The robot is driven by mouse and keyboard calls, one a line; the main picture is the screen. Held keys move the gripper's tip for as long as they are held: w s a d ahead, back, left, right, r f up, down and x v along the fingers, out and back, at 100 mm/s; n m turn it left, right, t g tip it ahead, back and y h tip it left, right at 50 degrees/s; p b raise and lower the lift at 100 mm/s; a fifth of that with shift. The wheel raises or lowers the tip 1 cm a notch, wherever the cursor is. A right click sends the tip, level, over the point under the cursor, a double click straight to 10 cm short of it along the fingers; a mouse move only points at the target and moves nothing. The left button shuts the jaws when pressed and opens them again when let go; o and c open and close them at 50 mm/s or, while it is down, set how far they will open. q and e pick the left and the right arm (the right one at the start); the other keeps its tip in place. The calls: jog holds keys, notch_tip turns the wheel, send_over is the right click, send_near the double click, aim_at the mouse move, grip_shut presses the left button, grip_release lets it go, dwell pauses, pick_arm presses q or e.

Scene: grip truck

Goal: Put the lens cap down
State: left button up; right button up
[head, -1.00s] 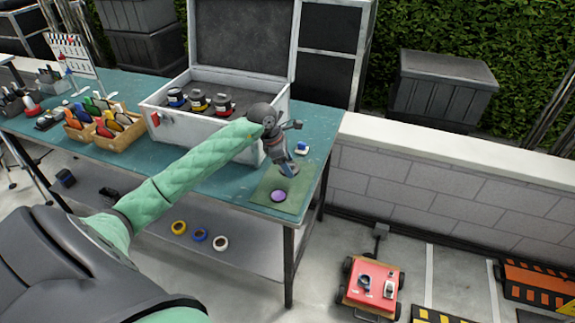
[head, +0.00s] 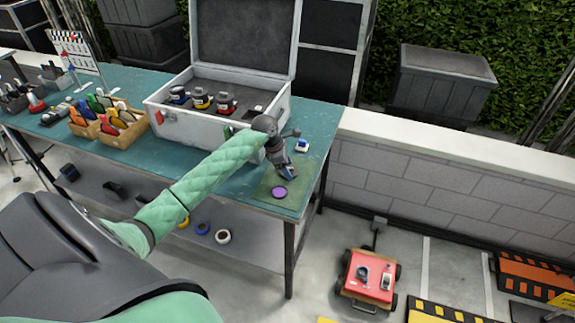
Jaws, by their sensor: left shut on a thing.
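My left gripper (head: 287,174) is shut and points down over the green mat (head: 264,199) at the right end of the teal table. Its fingertips are close above the mat, just up and right of a flat purple disc (head: 279,192). The disc lies on the mat, and a strip of green shows between it and the fingertips. The lens cap in the jaws is too small and too hidden by the fingers to make out. My right gripper is not in view.
An open white case (head: 200,133) with several lenses stands behind my left arm. A small blue and white item (head: 302,146) lies right of the gripper. Bins of coloured tools (head: 120,135) are at left. A red cart (head: 368,278) stands on the floor at right.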

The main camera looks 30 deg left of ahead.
pick_arm(q)
jog(key=shift+f, duration=0.1)
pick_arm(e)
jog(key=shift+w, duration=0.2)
pick_arm(q)
jog(key=o, duration=1)
jog(key=shift+c, duration=0.2)
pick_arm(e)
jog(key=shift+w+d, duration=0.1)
pick_arm(q)
jog(key=shift+r, duration=0.2)
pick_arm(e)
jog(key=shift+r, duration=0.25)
pick_arm(q)
jog(key=shift+s+a+r+b, duration=0.15)
jog(key=shift+a+r+b, duration=0.2)
jog(key=shift+r+b, duration=0.2)
jog(key=shift+s+a+r, duration=0.15)
jog(key=shift+r, duration=0.5)
jog(key=b+v, duration=0.3)
jog(key=v, duration=0.6)
jog(key=shift+r+b, duration=0.2)
jog(key=shift+b, duration=0.1)
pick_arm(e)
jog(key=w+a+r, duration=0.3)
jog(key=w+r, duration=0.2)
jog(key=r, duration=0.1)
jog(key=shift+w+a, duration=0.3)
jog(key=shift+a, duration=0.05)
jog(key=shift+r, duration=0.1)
